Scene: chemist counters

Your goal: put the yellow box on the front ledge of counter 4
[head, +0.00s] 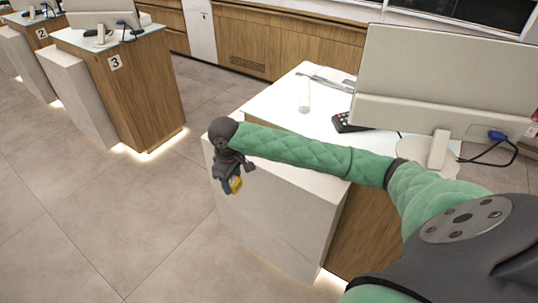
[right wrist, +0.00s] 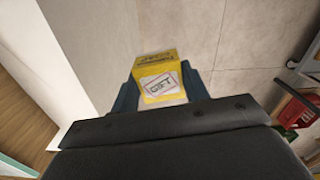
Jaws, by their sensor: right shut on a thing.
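My right gripper (head: 234,180) is shut on the yellow box (head: 236,185). The gripper points down just outside the white front ledge (head: 275,222) of the near counter (head: 290,118). Floor shows below the box, and the ledge (right wrist: 75,65) lies to its left in the right wrist view. My right arm hides part of the ledge top. No number shows on this counter. My left gripper is not in view.
A monitor (head: 440,80), a black keypad (head: 350,122) and a cable (head: 490,152) are on the near counter's glass top. Counter 3 (head: 140,85) and counter 2 (head: 38,32) stand at the left. The tiled floor (head: 120,215) between is clear.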

